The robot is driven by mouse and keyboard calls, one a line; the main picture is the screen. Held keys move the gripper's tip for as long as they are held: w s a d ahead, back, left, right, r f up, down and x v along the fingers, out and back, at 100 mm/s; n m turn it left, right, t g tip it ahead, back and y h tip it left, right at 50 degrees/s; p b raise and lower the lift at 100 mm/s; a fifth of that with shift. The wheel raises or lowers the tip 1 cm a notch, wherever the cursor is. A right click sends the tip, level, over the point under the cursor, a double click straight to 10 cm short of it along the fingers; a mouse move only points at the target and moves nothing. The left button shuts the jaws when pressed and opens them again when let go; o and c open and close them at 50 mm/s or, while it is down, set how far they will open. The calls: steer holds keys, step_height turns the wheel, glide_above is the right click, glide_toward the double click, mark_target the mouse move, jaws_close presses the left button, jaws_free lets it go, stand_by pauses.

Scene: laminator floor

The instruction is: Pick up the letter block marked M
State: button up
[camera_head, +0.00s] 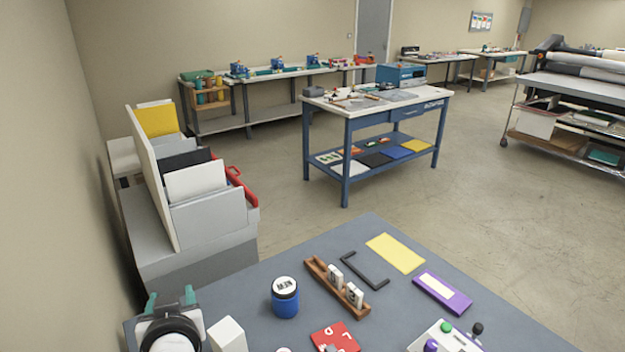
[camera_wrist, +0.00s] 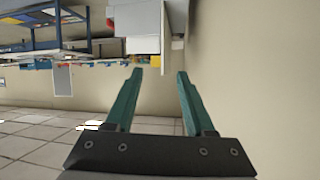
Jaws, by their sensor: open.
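A wooden rack (camera_head: 320,279) lies on the grey table in the head view and holds small white blocks, one (camera_head: 335,276) nearer its middle and one (camera_head: 354,295) towards its front end. They carry dark marks too small to read, so I cannot tell which, if any, is the M. A red piece (camera_head: 335,338) with white letters lies in front of the rack; no M is readable on it. My gripper (camera_head: 170,298) is at the lower left, apart from the rack. In the wrist view my gripper (camera_wrist: 160,73) is open and empty, facing the wall and room.
A blue jar (camera_head: 285,305) and a white block (camera_head: 228,336) stand between my gripper and the rack. A black bracket (camera_head: 365,271), yellow sheet (camera_head: 395,253), purple piece (camera_head: 442,293) and white button box (camera_head: 444,338) lie to the right. Grey bins (camera_head: 212,218) stand behind left.

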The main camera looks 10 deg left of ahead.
step_height(320, 180, down, 19)
steer(key=a+t, duration=0.1)
steer(key=a, duration=0.1)
steer(key=shift+n, duration=0.3)
steer(key=x, duration=0.6)
steer(key=f+x, duration=0.1)
steer(key=x, duration=0.8)
steer(key=shift+w+d+f, duration=0.1)
steer(key=shift+d, duration=0.05)
jaws_close()
